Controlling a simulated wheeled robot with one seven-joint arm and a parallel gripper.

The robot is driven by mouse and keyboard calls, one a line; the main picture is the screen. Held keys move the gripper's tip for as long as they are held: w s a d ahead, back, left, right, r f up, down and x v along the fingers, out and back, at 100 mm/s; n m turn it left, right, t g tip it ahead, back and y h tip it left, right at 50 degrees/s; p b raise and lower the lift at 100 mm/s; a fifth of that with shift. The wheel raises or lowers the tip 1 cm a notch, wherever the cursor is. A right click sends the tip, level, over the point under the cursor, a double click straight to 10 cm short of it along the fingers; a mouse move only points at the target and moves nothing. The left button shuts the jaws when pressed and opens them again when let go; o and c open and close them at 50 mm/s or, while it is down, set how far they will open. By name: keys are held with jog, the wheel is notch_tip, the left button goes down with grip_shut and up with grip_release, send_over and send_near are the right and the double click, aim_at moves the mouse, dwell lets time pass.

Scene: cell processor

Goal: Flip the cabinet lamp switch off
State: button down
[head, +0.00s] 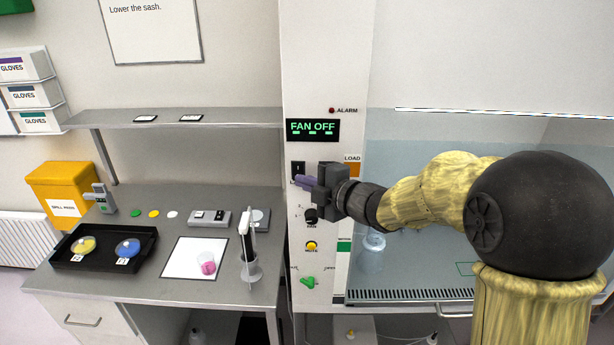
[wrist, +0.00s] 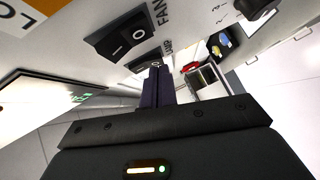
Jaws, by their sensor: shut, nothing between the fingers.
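The cabinet lamp switch is a small black rocker (head: 298,167) at the left of the white control panel, under the green "FAN OFF" display (head: 312,130).
Below on the panel are a black knob (head: 311,216), a yellow mute button (head: 311,246) and a green knob (head: 309,282). The glass-fronted cabinet is at the right, behind my arm. A bench (head: 150,275) with a black tray (head: 68,262) stands at the left.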

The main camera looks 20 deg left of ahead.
jog(key=shift+w+f+b, duration=0.1)
jog(key=shift+f+b, duration=0.1)
jog(key=shift+b, duration=0.15)
jog(key=shift+w+b, duration=0.1)
jog(key=shift+b, duration=0.55)
